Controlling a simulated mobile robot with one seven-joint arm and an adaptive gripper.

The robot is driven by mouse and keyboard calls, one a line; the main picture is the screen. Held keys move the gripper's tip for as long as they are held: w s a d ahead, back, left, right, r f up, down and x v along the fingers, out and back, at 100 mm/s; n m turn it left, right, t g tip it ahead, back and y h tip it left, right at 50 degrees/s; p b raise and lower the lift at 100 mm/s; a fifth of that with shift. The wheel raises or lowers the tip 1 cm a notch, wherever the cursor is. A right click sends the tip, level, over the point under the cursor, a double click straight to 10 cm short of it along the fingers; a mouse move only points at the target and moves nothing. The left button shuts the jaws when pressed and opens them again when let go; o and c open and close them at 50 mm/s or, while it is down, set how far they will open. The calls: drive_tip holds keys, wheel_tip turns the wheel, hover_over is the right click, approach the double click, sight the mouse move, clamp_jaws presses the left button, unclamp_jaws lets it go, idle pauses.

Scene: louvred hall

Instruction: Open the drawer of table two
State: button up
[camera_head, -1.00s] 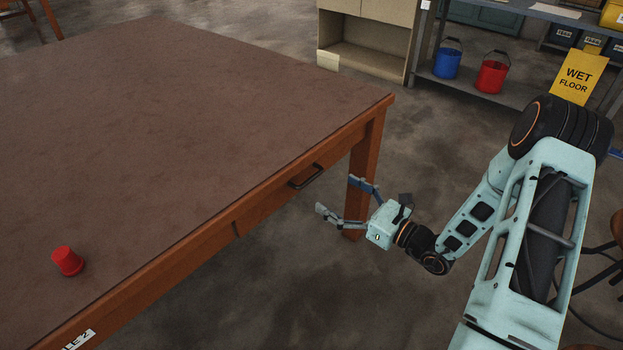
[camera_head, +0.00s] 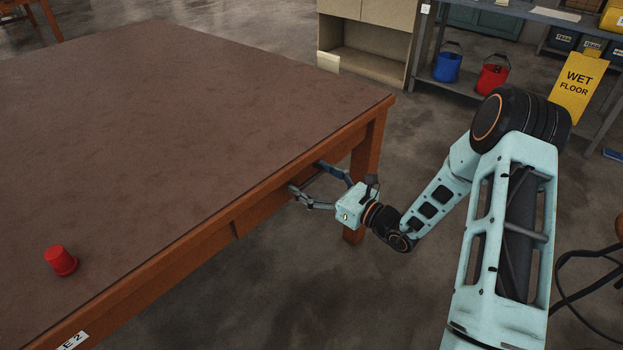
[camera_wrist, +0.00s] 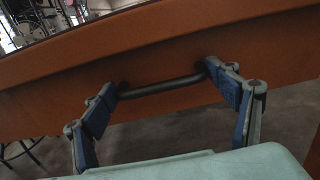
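Table two (camera_head: 190,120) has a dark brown top and an orange-brown wooden frame, with a partly cut-off label (camera_head: 72,341) ending in 2 on its front. Its drawer (camera_head: 262,207) is in the front apron and looks closed. In the wrist view the dark bar handle (camera_wrist: 163,86) runs across the drawer front (camera_wrist: 160,55). My gripper (camera_head: 306,178) is at the handle, its fingers spread wide. In the wrist view the gripper (camera_wrist: 162,90) has one fingertip near each end of the handle. I cannot tell whether the fingertips touch it.
A table leg (camera_head: 368,165) is just behind my gripper. A shelf with a blue bucket (camera_head: 447,67) and a red bucket (camera_head: 492,79), and a yellow wet floor sign (camera_head: 578,86), stand farther back. The floor before the drawer is clear.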

drive_tip(key=c, duration=1)
drive_tip(key=p+v, duration=0.3)
drive_tip(key=v, duration=2.4)
drive_tip(key=shift+s+d+p, duration=0.2)
drive_tip(key=shift+d+p, duration=0.2)
drive_tip(key=o, duration=1.4)
drive_tip(key=shift+c, duration=0.2)
drive_tip(key=v, duration=1.2)
